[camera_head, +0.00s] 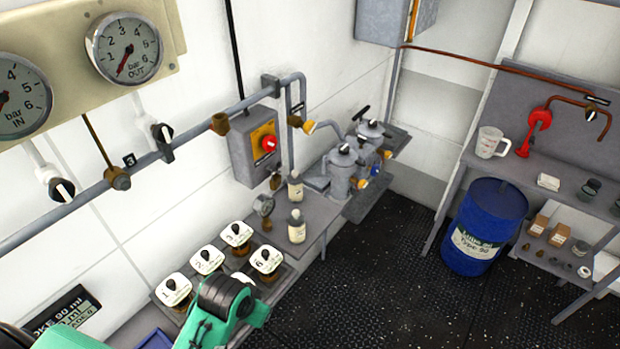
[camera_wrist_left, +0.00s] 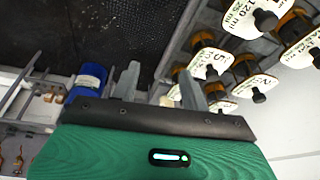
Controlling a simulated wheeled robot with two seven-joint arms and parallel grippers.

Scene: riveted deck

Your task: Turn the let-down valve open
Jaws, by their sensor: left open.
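No label reading "let-down" is legible, so I cannot tell which valve it is. On the wall pipe, one valve with a black handle (camera_head: 162,133) sits beside a "3" tag, and another black-handled valve (camera_head: 61,189) sits further left. Both are below the IN gauge (camera_head: 20,98) and OUT gauge (camera_head: 125,48). My left gripper (camera_wrist_left: 157,70) is open and empty in the left wrist view, near the numbered bottles. In the head view my green left arm comes in at the bottom, and its fingertips are hidden. My right gripper is not in view.
Several bottles with numbered white tags (camera_head: 207,260) stand on the low bench. Beyond them are a red-knobbed box (camera_head: 265,144) and grey pots (camera_head: 343,168). A blue drum (camera_head: 485,228) stands by the right bench. The dark deck (camera_head: 380,280) between is clear.

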